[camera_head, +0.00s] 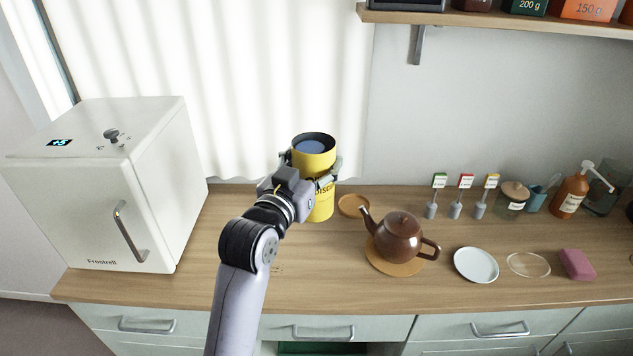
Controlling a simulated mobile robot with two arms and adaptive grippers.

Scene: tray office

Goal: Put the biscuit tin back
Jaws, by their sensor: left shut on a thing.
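The yellow biscuit tin (320,207) is upright at the back of the wooden counter, in front of the white curtain. Its top has a dark rim with a blue-grey middle. My left gripper (314,179) is shut around the tin's middle and hides part of its label. I cannot tell whether the tin's base touches the counter. My right gripper does not show.
A brown teapot (399,236) stands on a round mat right of the tin, near a small brown disc (353,206). A white mini fridge (112,190) stands at the left. A white plate (476,265) lies farther right. A shelf (500,25) hangs above.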

